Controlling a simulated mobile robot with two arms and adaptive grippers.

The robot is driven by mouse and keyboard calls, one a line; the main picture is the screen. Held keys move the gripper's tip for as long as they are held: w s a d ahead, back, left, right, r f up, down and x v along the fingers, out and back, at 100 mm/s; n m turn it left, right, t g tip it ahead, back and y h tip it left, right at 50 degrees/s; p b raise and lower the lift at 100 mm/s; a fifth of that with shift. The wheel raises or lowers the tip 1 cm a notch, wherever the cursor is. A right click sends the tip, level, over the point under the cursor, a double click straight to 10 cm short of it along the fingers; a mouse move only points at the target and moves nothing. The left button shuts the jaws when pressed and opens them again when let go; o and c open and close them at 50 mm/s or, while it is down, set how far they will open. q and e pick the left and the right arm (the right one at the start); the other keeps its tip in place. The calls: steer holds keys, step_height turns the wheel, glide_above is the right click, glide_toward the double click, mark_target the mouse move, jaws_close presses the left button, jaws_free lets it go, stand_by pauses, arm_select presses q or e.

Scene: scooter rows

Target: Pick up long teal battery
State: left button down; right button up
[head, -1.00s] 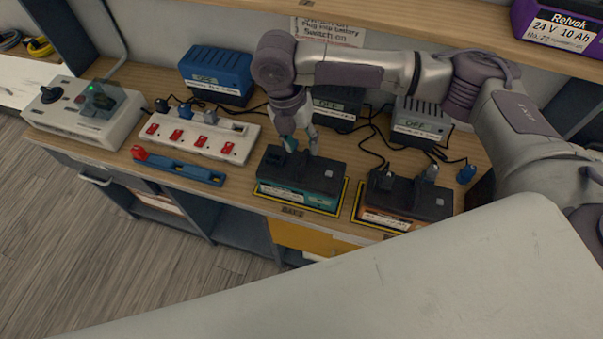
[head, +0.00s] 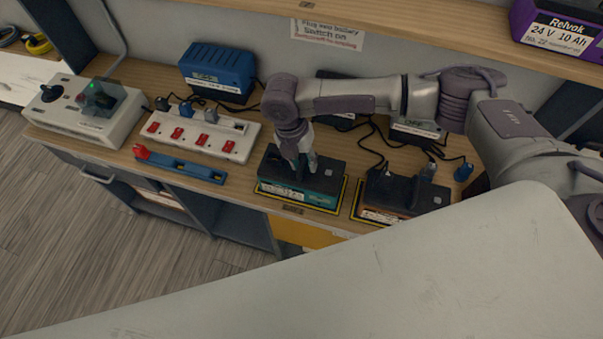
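The long teal battery (head: 322,198) has a black top and a white label on its front. It sits flat in a yellow-outlined spot near the front edge of the wooden bench. My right gripper (head: 303,172) points down at the left part of its black top, with the fingertips at or very close to it. The fingers hide that part of the top, so I cannot tell whether they have closed on anything. My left gripper is not in view.
An orange battery (head: 408,190) with a black top sits close to the right. A white power strip (head: 195,135) with red switches, a blue bar (head: 190,170) and a control box (head: 75,115) lie left. A blue charger (head: 218,70) and cables are behind. A shelf (head: 400,22) runs above.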

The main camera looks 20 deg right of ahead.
jaws_close()
steer(key=shift+w+r, duration=0.15)
steer(key=shift+w, duration=0.05)
